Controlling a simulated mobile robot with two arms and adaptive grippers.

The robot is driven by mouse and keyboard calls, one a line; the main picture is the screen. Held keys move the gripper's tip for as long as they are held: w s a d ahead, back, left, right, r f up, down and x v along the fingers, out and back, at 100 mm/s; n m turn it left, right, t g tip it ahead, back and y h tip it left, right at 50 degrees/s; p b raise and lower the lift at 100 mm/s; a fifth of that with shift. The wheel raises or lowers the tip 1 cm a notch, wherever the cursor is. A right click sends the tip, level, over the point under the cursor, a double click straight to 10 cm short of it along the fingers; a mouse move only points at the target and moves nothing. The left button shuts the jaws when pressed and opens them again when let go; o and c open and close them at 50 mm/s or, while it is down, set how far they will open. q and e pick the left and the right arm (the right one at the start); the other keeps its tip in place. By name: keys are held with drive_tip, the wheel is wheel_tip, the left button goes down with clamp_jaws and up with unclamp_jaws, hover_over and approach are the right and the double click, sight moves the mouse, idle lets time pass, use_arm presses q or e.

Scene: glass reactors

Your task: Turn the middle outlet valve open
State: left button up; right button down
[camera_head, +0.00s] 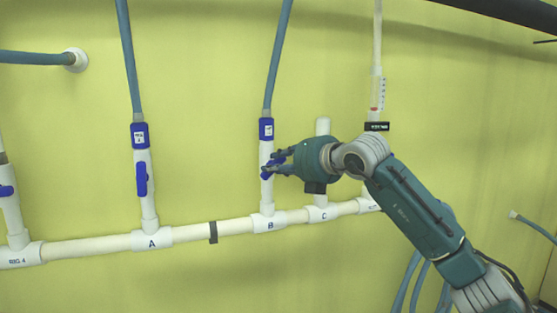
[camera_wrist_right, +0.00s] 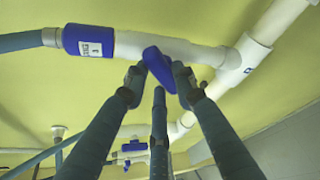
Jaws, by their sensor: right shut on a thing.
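The middle outlet valve is on the white riser marked B, with a blue collar (camera_head: 266,128) at its top and a blue hose above. Its blue handle shows in the right wrist view (camera_wrist_right: 159,67), slanting across the white pipe. My right gripper (camera_head: 270,165) reaches in from the right and is shut on this handle; its fingertips (camera_wrist_right: 158,80) sit on both sides of it. In the head view the fingers hide most of the handle, so its exact angle is hard to tell there. My left gripper is not in view.
Valve A (camera_head: 142,178) stands to the left with its blue handle along the pipe. The white horizontal manifold (camera_head: 190,233) runs below the risers. Riser C (camera_head: 322,128) stands close on the right, partly behind my right gripper. A yellow wall (camera_head: 200,70) lies behind.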

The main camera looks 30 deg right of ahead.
drive_tip(key=shift+w+a+f+n+g+h+p, duration=0.15)
drive_tip(key=shift+n+g+h+p, duration=0.15)
drive_tip(key=shift+n+h, duration=0.5)
drive_tip(key=shift+s+a+n+g+h+p, duration=0.1)
drive_tip(key=shift+a+n+g+h+p, duration=0.2)
drive_tip(key=shift+n, duration=0.85)
drive_tip(key=shift+w+a+f+n+g+h+p, duration=0.1)
drive_tip(key=shift+n+g+h+p, duration=0.15)
drive_tip(key=shift+n+h, duration=0.6)
drive_tip(key=c, duration=1.4)
unclamp_jaws()
drive_tip(key=shift+d+r, duration=0.1)
drive_tip(key=v, duration=1.2)
